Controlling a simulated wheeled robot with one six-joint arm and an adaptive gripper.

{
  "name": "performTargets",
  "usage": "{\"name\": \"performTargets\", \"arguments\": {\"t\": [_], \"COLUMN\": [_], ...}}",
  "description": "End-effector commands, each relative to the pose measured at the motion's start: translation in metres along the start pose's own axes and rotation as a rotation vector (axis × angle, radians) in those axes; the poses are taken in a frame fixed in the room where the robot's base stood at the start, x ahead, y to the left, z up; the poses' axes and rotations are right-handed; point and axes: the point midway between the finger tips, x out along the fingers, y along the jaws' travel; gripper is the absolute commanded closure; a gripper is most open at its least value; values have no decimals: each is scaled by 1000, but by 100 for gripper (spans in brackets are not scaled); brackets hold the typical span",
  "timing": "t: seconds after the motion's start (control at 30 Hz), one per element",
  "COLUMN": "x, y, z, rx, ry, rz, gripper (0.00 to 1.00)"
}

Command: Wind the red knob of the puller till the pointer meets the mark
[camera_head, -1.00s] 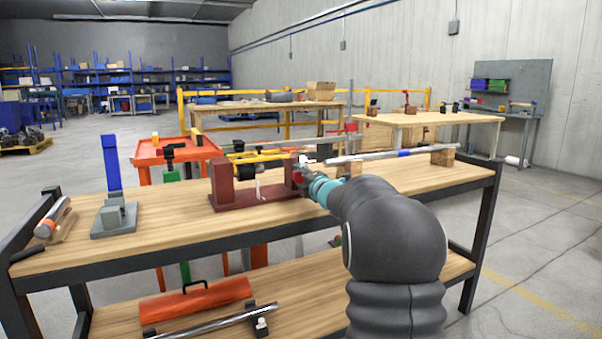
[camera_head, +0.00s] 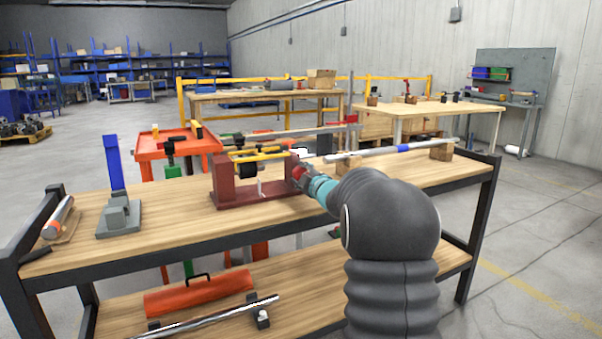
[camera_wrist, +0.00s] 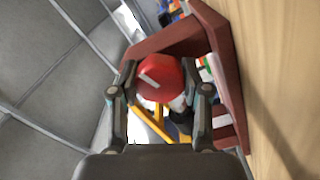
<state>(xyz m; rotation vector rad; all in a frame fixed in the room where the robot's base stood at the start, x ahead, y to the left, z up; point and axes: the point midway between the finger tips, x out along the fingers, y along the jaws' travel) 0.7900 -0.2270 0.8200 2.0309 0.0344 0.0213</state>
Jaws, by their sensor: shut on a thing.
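The puller is a dark red frame (camera_head: 262,200) on the bench, with two uprights, a yellow bar (camera_head: 262,154) along its top and a dark cylinder (camera_head: 247,168) between them. A thin white upright piece stands at its middle; I cannot tell whether it is the pointer or the mark. The red knob (camera_wrist: 158,80) is at the right end, with a pale stripe on its face. My gripper (camera_head: 301,176) reaches it from the right. In the wrist view my gripper's fingers (camera_wrist: 157,72) stand on both sides of the knob, shut on it. Pointer and mark cannot be made out.
On the wooden bench (camera_head: 180,228) a grey block fixture (camera_head: 118,215) and a blue post (camera_head: 115,163) stand left. A long metal bar (camera_head: 390,151) rests on wooden blocks behind my arm. A red toolbox (camera_head: 198,294) lies on the lower shelf. The front bench top is clear.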

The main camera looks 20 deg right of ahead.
Motion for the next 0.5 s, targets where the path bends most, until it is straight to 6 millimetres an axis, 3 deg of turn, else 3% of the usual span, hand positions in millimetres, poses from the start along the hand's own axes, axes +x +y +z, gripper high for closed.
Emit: {"name": "performTargets", "arguments": {"t": [0.47, 0.5], "x": [0, 0], "y": [1, 1], "z": [0, 0], "rx": [14, 14], "ry": [-1, -1], "rz": [1, 1], "gripper": [88, 46]}}
